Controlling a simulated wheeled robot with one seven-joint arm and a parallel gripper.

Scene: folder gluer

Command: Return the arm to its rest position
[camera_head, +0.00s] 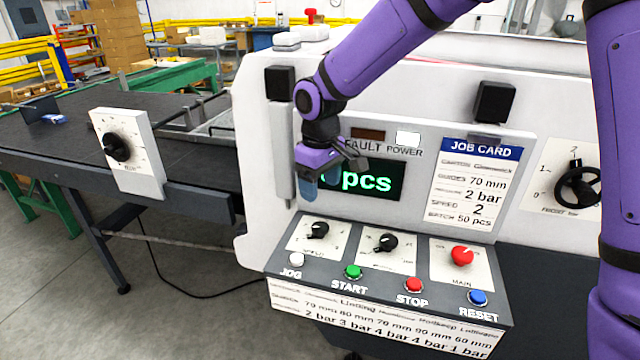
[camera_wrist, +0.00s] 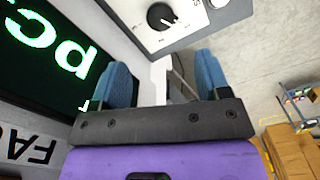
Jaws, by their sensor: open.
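My purple arm reaches across the top of the head view. My gripper (camera_head: 332,180) hangs in front of the left part of the green-lit counter display (camera_head: 376,181), above the sloped control panel. In the wrist view my gripper (camera_wrist: 165,85) shows two blue fingertips spread apart with nothing between them. The display (camera_wrist: 45,50) fills the left of the wrist view, and a black speed knob (camera_wrist: 161,16) on its white plate lies beyond the fingers. The gripper hides the first part of the display's text, leaving "pcs" readable.
The panel has START (camera_head: 353,272), STOP (camera_head: 414,285) and RESET (camera_head: 478,298) buttons and a red main knob (camera_head: 462,256). A job card (camera_head: 473,185) is right of the display. A dark conveyor table (camera_head: 60,135) with a dial plate (camera_head: 127,152) extends left. Grey floor is open at lower left.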

